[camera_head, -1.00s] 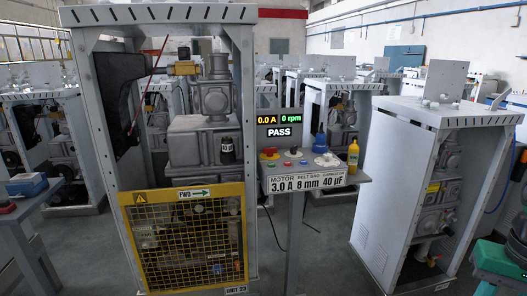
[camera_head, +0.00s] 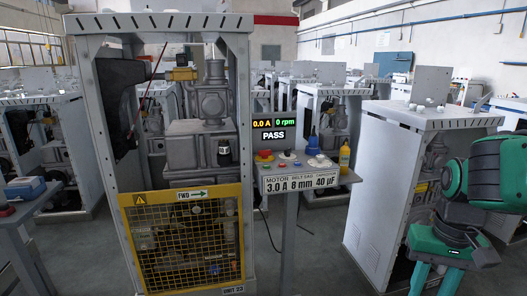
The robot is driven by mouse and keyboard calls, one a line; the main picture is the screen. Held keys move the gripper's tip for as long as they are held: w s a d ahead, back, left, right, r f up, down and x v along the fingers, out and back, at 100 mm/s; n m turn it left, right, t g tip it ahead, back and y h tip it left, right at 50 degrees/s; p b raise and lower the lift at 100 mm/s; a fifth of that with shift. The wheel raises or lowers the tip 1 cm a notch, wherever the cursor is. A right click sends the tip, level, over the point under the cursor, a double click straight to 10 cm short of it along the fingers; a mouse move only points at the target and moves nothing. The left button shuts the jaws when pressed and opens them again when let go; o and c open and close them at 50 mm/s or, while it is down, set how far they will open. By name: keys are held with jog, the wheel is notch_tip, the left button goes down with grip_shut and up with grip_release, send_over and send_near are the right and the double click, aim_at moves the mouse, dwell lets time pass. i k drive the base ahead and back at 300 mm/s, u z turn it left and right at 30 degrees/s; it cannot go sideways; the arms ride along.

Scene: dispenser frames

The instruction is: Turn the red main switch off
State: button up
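The red main switch (camera_head: 264,154) is a small red knob on a yellow base. It sits at the left end of the sloped control panel (camera_head: 333,178) beside the machine frame. The turn position of the knob is too small to make out. The display (camera_head: 273,124) above it reads 0.0 A, 0 rpm and PASS. My green arm shows at the right edge, apart from the panel and to its right. Its lower end runs out of the bottom of the picture, and no fingertips can be made out.
The machine frame (camera_head: 243,95) with a yellow mesh guard (camera_head: 187,240) stands left of the panel. A yellow bottle (camera_head: 345,155) and a blue item (camera_head: 313,142) stand at the panel's right end. A grey cabinet (camera_head: 385,190) stands right of it. The floor between is clear.

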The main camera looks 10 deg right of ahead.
aim_at(265, 154)
jog(key=i, duration=1)
